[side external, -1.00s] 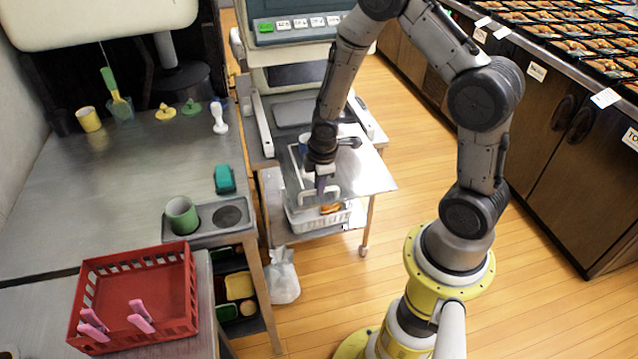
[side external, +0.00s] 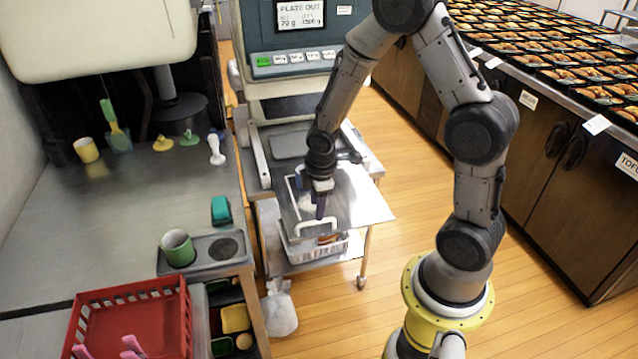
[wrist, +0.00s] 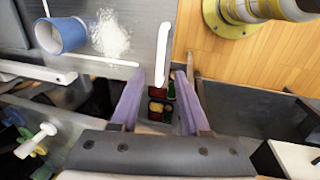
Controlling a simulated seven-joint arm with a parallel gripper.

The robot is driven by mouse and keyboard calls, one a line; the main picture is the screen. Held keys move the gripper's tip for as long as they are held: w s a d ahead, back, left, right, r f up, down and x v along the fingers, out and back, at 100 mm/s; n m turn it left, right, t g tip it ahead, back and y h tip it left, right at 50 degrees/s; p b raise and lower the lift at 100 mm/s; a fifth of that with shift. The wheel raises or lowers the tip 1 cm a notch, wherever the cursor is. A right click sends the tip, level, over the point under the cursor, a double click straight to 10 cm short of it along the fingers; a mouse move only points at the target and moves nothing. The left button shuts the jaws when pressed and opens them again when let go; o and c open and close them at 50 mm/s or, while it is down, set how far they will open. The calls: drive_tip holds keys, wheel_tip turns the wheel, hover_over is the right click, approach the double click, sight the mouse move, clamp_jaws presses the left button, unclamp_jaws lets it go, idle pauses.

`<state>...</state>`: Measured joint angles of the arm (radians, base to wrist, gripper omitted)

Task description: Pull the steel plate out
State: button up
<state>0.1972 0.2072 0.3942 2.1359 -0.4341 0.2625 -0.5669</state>
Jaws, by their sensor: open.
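The steel plate (side external: 362,201) is a flat shiny sheet on the stand in front of the scale machine, with a white handle (side external: 316,226) at its near edge. In the wrist view the plate (wrist: 85,62) is at the upper left, and the white handle (wrist: 164,52) reaches down toward the gap between my fingers. My gripper (side external: 321,211) is over the plate's near part, close to the handle. Its purple fingers (wrist: 160,78) are apart with nothing clamped between them. Whether a finger touches the handle I cannot tell.
A blue cup (wrist: 61,36) and white powder (wrist: 110,35) lie on the plate. The machine's screen (side external: 300,14) reads "PLATE OUT". A white basket (side external: 322,247) sits below. The counter with a red crate (side external: 137,297) stands left; open floor (side external: 385,150) lies right.

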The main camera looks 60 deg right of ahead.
wheel_tip(320, 180, up, 8)
drive_tip(key=s+a, duration=0.1)
drive_tip(key=shift+s+r, duration=0.15)
drive_tip(key=shift+a, duration=0.2)
drive_tip(key=s+a+r+m+t, duration=0.1)
drive_tip(key=s+a+r+t, duration=0.1)
drive_tip(key=r, duration=0.4)
drive_tip(key=s+a+r+t, duration=0.1)
drive_tip(key=a+r+t, duration=0.1)
drive_tip(key=r, duration=0.4)
drive_tip(key=s+a+r+m+y, duration=0.1)
drive_tip(key=s+a+r+m, duration=0.1)
drive_tip(key=s+m, duration=0.6)
drive_tip(key=s+a, duration=0.1)
drive_tip(key=s, duration=0.3)
drive_tip(key=shift+s+a+r+y, duration=0.15)
drive_tip(key=shift+s+a+y, duration=0.1)
drive_tip(key=shift+a+y, duration=0.1)
